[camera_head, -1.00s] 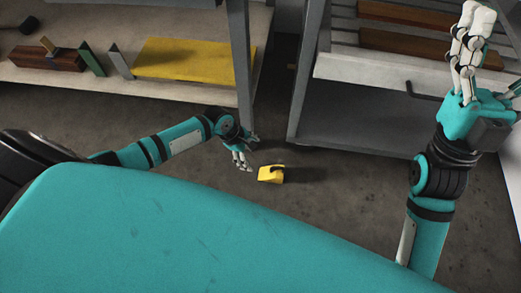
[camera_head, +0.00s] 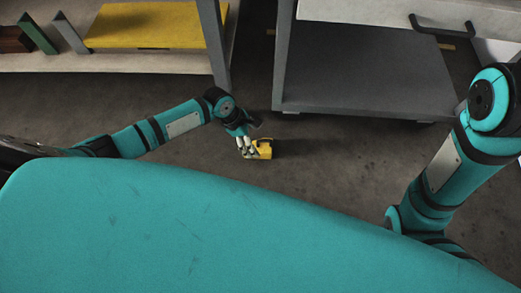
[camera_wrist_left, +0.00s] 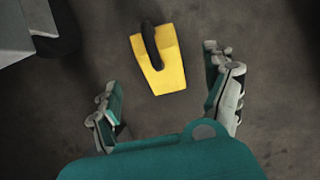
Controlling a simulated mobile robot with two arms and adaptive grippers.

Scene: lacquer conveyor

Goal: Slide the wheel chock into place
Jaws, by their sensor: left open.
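The wheel chock (camera_head: 265,149) is a small yellow block with a dark handle, lying on the floor near the middle of the head view. It also shows in the left wrist view (camera_wrist_left: 169,72), just beyond and between the spread fingers. My left gripper (camera_head: 247,147) is open at the chock's left side and partly overlaps it in the head view. I cannot tell whether the fingers touch it. My right arm shows at the right, but its gripper is out of the frame.
A grey cart (camera_head: 360,75) with a low shelf and a black handle (camera_head: 445,24) stands behind the chock. A bench (camera_head: 180,62) bearing a yellow board (camera_head: 150,25) is at the upper left. The floor (camera_head: 340,170) right of the chock is clear.

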